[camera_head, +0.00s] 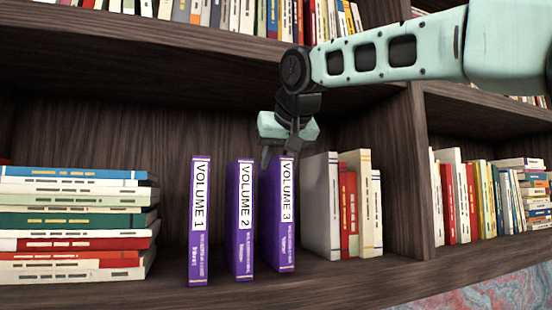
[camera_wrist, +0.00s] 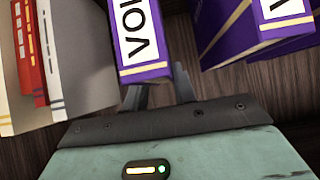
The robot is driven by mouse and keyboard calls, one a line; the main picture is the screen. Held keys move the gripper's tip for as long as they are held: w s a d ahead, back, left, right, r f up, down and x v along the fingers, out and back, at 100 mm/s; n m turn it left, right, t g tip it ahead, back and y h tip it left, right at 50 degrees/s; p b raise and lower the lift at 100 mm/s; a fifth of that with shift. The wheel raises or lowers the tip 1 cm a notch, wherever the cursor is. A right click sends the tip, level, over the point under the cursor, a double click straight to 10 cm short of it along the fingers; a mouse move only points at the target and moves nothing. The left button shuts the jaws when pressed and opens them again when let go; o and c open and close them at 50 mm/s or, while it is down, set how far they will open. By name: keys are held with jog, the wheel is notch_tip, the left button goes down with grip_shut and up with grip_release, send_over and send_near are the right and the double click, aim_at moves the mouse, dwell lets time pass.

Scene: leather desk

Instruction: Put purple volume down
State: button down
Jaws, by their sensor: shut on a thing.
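Three purple volumes stand upright on the dark wood shelf, spines facing out. Volume 1 (camera_head: 199,222) is at the left, Volume 2 (camera_head: 240,219) in the middle and Volume 3 (camera_head: 277,214) at the right, with narrow gaps between them. My gripper (camera_head: 281,155) is at the top of Volume 3, shut on it. In the wrist view, Volume 3 (camera_wrist: 138,42) sits at my gripper's fingers (camera_wrist: 160,88), and Volume 2 (camera_wrist: 282,28) is to its right. Volume 3 looks level with its neighbours; I cannot tell whether its bottom touches the shelf.
A stack of lying books (camera_head: 75,225) is at the left. A grey book (camera_head: 321,205) and red and cream books (camera_head: 350,205) stand just right of Volume 3. A vertical divider (camera_head: 411,180) stands further right. The shelf's front strip (camera_head: 340,283) is clear.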

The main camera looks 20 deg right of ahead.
jog(key=shift+f, duration=0.25)
jog(key=c, duration=1.5)
grip_release()
jog(key=shift+f, duration=0.25)
jog(key=shift+c, duration=0.2)
jog(key=o, duration=0.4)
jog(key=shift+r, duration=0.1)
jog(key=shift+r, duration=0.1)
jog(key=shift+s+r+b, duration=0.1)
jog(key=shift+s+b, duration=0.15)
jog(key=shift+b, duration=0.1)
jog(key=b+v, duration=0.4)
jog(key=v, duration=0.7)
jog(key=shift+s+r, duration=0.2)
jog(key=shift+r, duration=0.05)
